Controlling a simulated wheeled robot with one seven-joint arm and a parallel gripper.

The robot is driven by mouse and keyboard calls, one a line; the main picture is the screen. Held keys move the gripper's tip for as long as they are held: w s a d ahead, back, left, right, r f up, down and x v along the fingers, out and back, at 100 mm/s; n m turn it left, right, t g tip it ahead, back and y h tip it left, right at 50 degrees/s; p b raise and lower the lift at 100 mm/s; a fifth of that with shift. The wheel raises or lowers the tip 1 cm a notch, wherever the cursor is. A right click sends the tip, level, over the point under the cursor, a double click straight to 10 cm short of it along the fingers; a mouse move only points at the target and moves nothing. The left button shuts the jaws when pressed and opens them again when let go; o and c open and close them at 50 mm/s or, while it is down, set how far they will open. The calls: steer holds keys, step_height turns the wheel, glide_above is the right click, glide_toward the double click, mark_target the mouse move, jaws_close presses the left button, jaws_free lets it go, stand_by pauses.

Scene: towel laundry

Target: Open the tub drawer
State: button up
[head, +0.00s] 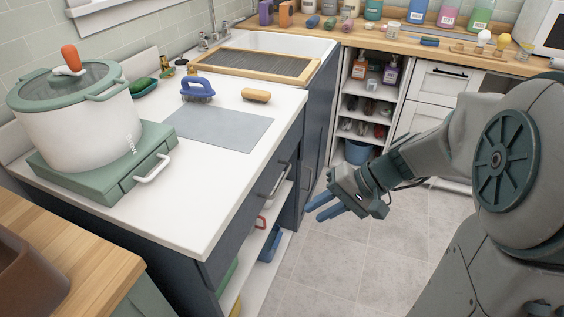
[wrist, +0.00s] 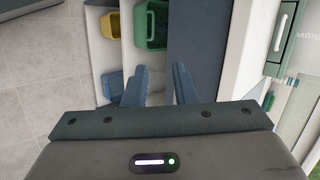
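A white tub (head: 76,125) with a green-rimmed lid and an orange knob stands on a green base (head: 90,180) at the counter's left end. The base's front has a white bar handle (head: 155,168); I take this as the tub drawer, and it looks shut. In the wrist view the handle (wrist: 281,32) shows at the upper right. My gripper (head: 314,208) is open and empty, with its blue fingers apart, out past the counter's front edge and well right of the handle. The fingers also show in the wrist view (wrist: 160,72).
The white counter (head: 180,205) bears a grey mat (head: 218,130), a blue brush (head: 198,90) and a wooden roller (head: 256,95). Below it are a dark drawer handle (head: 274,181) and shelves with bins, including a green bin (wrist: 153,25). The tiled floor (head: 350,255) is clear.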

steer(key=w+f+m+t+y+b, duration=0.1)
steer(key=w+f+t+y+b, duration=0.15)
steer(key=w+f, duration=0.3)
steer(key=m+t+y+b, duration=0.1)
steer(key=t+y+b, duration=0.2)
glide_toward(280, 183)
steer(key=b+x, duration=0.1)
steer(key=x, duration=0.9)
steer(key=shift+w+f+b, duration=0.1)
steer(key=shift+f+b, duration=0.15)
steer(key=shift+b, duration=0.15)
